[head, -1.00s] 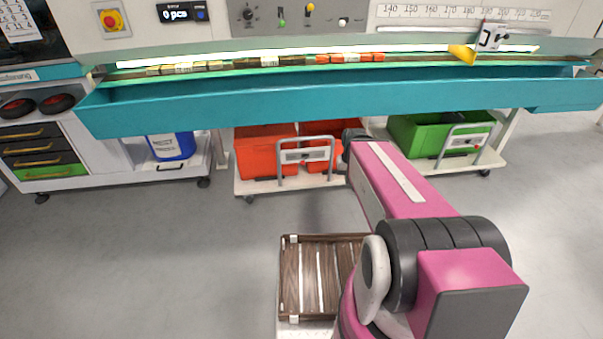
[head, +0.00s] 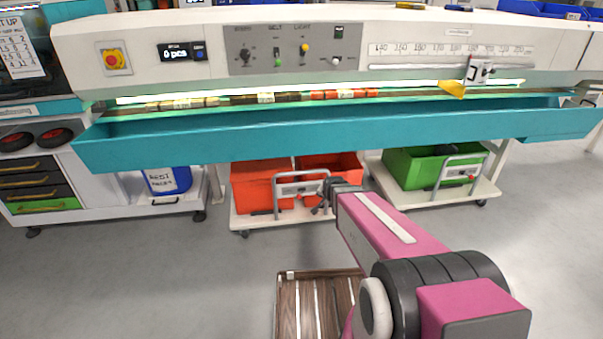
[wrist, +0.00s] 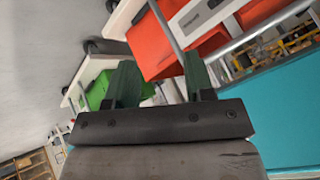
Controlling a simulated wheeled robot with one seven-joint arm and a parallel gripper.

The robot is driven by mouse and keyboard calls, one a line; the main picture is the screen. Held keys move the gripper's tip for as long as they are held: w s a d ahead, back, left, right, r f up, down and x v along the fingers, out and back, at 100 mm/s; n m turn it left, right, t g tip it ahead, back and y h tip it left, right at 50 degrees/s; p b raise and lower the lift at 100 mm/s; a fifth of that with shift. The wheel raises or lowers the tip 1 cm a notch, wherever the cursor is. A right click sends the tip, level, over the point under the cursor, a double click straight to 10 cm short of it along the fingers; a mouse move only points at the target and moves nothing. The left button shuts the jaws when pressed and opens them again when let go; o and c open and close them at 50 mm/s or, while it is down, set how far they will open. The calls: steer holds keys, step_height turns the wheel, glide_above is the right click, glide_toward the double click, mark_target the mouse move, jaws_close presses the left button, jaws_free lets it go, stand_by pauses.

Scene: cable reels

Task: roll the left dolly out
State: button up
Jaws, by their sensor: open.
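The left dolly (head: 252,222) is a low white platform on castors under the bench, with a grey tube handle (head: 302,174) and label plate at its front. It carries two red crates (head: 258,187). My gripper (head: 322,207) is beside the right end of this handle in the head view. In the wrist view its two green fingers (wrist: 160,78) are apart. A grey handle bar (wrist: 166,28) runs down toward the right finger there. I cannot tell whether it lies between the fingers. A second dolly (head: 430,197) with a green crate (head: 415,166) stands to the right.
The teal trough (head: 300,138) of the bench overhangs the dollies. A blue bucket (head: 168,180) stands on a low white base at left. A brown slatted pallet (head: 318,305) lies on the floor near my arm. The grey floor (head: 150,275) at front left is clear.

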steer(key=w+a+f+m+t+y, duration=0.1)
steer(key=w+a+f+m+t, duration=0.2)
steer(key=w+a+m+t, duration=0.25)
steer(key=w+a+f+m+t+y, duration=0.1)
steer(key=w+a+f+m+t, duration=0.15)
steer(key=w+m+t, duration=0.4)
steer(key=w+a+r+n, duration=0.1)
steer(key=w+r, duration=0.1)
steer(key=w, duration=1)
steer(key=shift+a+r+t, duration=0.25)
steer(key=shift+a+t, duration=0.05)
steer(key=shift+a, duration=0.1)
jaws_close()
